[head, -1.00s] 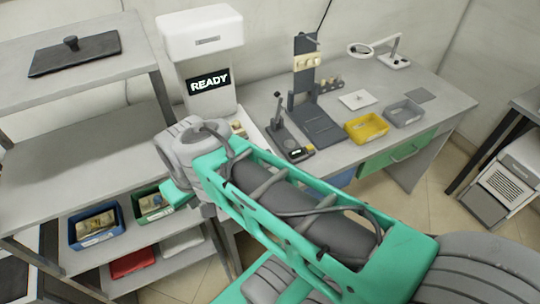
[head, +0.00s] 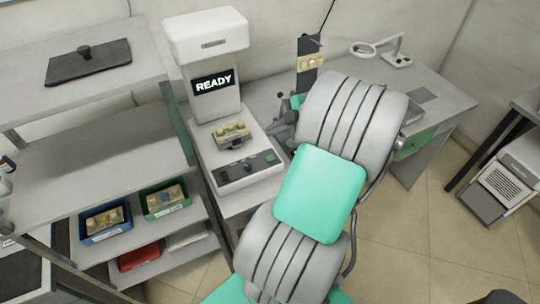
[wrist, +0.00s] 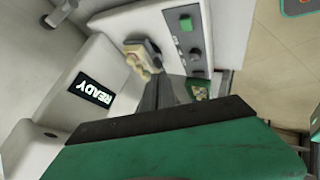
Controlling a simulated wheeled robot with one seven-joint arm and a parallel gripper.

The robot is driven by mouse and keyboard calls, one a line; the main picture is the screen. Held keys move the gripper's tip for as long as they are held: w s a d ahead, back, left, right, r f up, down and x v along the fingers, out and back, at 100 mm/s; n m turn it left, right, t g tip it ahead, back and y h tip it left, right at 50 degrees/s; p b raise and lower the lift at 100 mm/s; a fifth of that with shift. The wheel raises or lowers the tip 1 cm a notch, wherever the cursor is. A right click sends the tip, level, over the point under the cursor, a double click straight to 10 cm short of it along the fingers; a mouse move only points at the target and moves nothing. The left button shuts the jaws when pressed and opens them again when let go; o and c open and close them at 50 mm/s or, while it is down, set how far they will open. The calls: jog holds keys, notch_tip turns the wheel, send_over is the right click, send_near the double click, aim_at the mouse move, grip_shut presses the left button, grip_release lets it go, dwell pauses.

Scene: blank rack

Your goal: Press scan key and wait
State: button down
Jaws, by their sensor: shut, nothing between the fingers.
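The white scanner (head: 210,62) stands beside the shelf, its screen (head: 213,82) reading READY. A beige dental model on a dark holder (head: 232,134) sits on its base. The dark control panel (head: 246,170) on the base front has black knobs and a green key (head: 270,157), which looks like the scan key. The wrist view also shows the screen (wrist: 95,90), the model (wrist: 145,55) and the green key (wrist: 186,24). My gripper (wrist: 165,92) is shut and empty, apart from the key in that view.
The shelf (head: 90,150) at left bears a dark lidded plate (head: 88,60), with a blue bin (head: 106,222), a green bin (head: 165,198) and a red tray (head: 139,258) below. The desk at right holds a magnifier lamp (head: 375,47); my arm covers much of it.

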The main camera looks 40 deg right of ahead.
jog(key=shift+f, duration=0.15)
jog(key=b, duration=0.5)
send_over(273, 158)
notch_tip(273, 158, down, 8)
jog(key=shift+r, duration=0.1)
jog(key=shift+f, duration=0.4)
dwell(1.5)
jog(key=shift+f+b, duration=0.4)
jog(key=shift+b, duration=0.5)
jog(key=shift+f+b, duration=0.45)
jog(key=shift+b, duration=0.1)
dwell(0.5)
jog(key=shift+r+p, duration=0.35)
jog(key=shift+r, duration=0.55)
